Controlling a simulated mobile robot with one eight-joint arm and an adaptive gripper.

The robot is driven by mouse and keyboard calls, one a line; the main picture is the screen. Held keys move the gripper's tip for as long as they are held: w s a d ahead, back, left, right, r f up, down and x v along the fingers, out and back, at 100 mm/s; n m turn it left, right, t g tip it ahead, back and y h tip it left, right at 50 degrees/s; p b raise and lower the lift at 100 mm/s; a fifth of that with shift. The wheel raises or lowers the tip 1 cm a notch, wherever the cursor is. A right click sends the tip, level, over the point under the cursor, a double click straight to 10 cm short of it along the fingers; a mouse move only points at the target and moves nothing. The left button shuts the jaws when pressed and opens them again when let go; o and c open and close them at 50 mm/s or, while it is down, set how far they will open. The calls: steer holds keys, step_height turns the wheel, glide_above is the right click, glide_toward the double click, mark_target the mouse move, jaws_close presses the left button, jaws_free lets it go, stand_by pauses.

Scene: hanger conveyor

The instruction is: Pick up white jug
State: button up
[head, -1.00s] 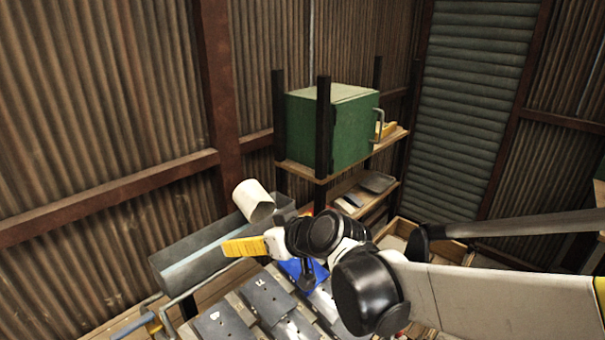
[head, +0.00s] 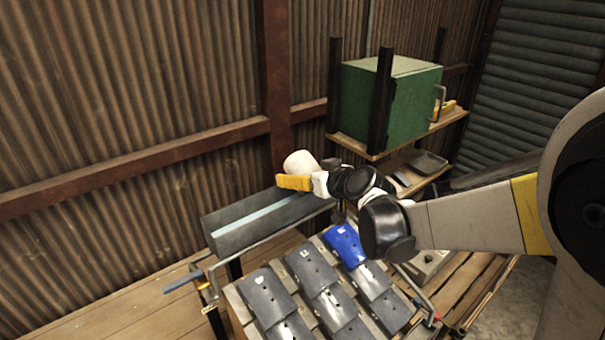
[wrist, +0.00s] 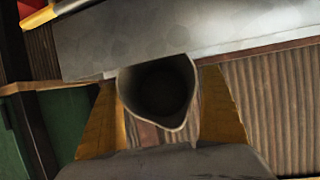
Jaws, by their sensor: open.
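The white jug (head: 300,162) stands at the far right end of the grey metal trough (head: 265,217), and its lower part is hidden behind my gripper. My gripper (head: 292,183) is at the jug, with a yellow finger in front of it. In the wrist view, the jug's open mouth (wrist: 160,90) and pouring lip face the camera. One yellow finger shows on each side of the jug. The fingers are open, and I cannot tell whether either one touches it.
Below the trough is a rack of grey metal plates (head: 325,290) with one blue plate (head: 344,243). A green cabinet (head: 400,100) sits on a shelf at the back right. The corrugated wall is close behind the trough. Wooden floor lies open at the lower left.

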steer(key=shift+w+a+f, duration=0.15)
steer(key=shift+w, duration=0.15)
steer(key=c, duration=1.3)
steer(key=shift+c, duration=0.2)
